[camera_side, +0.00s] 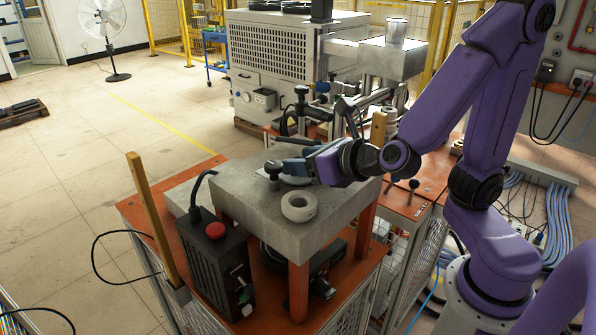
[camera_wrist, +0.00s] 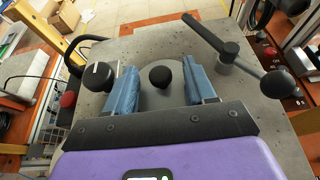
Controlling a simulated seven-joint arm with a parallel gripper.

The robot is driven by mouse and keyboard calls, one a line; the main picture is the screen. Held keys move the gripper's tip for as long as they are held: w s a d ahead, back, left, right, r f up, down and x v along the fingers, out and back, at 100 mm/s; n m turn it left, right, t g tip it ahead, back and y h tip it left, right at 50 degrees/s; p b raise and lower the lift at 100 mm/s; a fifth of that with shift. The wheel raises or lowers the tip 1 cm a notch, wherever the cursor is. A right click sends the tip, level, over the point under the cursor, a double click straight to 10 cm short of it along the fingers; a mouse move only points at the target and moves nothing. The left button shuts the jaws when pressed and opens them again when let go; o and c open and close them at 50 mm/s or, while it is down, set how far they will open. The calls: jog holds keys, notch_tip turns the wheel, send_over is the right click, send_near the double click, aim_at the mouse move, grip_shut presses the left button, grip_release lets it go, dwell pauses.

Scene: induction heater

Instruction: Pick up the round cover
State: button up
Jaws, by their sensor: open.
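The round cover (camera_wrist: 161,98) is a flat grey disc with a black ball knob (camera_wrist: 160,76) at its middle, lying on the grey slab. My gripper (camera_wrist: 161,68) is open, with one blue finger on each side of the knob in the wrist view. The fingers reach over the disc and hide parts of its left and right edges. A gap shows between each finger and the knob. In the side view, my gripper (camera_side: 288,166) is low over the slab and hides most of the cover; a pale edge of it (camera_side: 296,181) shows below the fingers.
The grey slab (camera_side: 250,205) stands on orange legs. A pale ring (camera_side: 299,207) sits near its front. A black knob (camera_wrist: 98,76) stands close to my left finger, and a black lever (camera_wrist: 212,36) close to the right. A box with a red button (camera_side: 215,231) stands beside the slab.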

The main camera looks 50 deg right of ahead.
grip_shut()
jog(key=shift+r, duration=0.1)
